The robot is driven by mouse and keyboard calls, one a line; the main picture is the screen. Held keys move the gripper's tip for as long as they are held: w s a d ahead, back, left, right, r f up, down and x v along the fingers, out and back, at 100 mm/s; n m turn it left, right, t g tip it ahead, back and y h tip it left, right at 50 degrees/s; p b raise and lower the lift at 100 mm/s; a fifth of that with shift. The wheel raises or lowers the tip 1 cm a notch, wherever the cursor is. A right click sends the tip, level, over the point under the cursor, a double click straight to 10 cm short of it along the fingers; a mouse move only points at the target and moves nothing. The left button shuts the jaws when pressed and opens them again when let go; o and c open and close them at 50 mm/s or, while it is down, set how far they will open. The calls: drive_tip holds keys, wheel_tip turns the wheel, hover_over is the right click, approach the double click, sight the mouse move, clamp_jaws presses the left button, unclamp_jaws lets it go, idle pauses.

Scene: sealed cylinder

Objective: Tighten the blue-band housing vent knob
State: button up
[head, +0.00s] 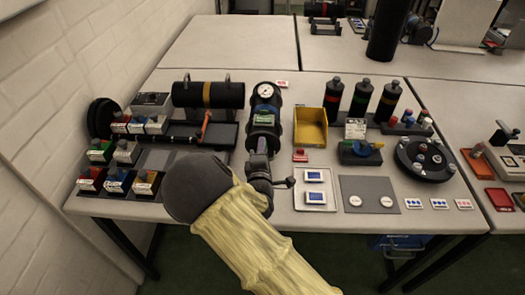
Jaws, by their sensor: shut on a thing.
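A dark cylindrical housing (264,115) lies on the table with its near end toward me. It has a white round gauge (265,90) at its far end and a green label on top. No blue band shows clearly on it. My gripper (260,150) is at the near end of this housing, shut on a small part there. The vent knob is mostly hidden by my gripper and arm. A second dark housing (190,94) with an orange-yellow band lies crosswise to the left on a stand.
A yellow bin (311,127) stands right of the housing. A red-handled tool (204,126) and several coloured-label boxes lie to the left. Two blue-screen devices (315,177) lie on a pale tray at right. A round dark carousel (425,156) stands farther right.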

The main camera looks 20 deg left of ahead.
drive_tip(key=m+b, duration=0.1)
drive_tip(key=m, duration=0.1)
drive_tip(key=m+b, duration=0.1)
drive_tip(key=m, duration=0.1)
drive_tip(key=shift+f+m, duration=0.2)
drive_tip(key=shift+m, duration=0.2)
drive_tip(key=m+b, duration=0.2)
drive_tip(key=m, duration=0.1)
drive_tip(key=shift+f+m+b, duration=0.1)
drive_tip(key=shift+m+b, duration=0.2)
drive_tip(key=m+b, duration=0.3)
drive_tip(key=shift+m, duration=0.3)
drive_tip(key=m+b, duration=0.3)
drive_tip(key=shift+f+m, duration=0.15)
drive_tip(key=shift+m, duration=0.15)
drive_tip(key=m+b, duration=0.3)
drive_tip(key=shift+m+b, duration=0.4)
drive_tip(key=m+b, duration=0.3)
drive_tip(key=shift+m+b, duration=0.3)
drive_tip(key=shift+b, duration=0.05)
drive_tip(key=m+b, duration=0.3)
drive_tip(key=shift+a, duration=0.1)
drive_tip(key=shift+r+m+b, duration=0.2)
drive_tip(key=shift+m+b, duration=1.1)
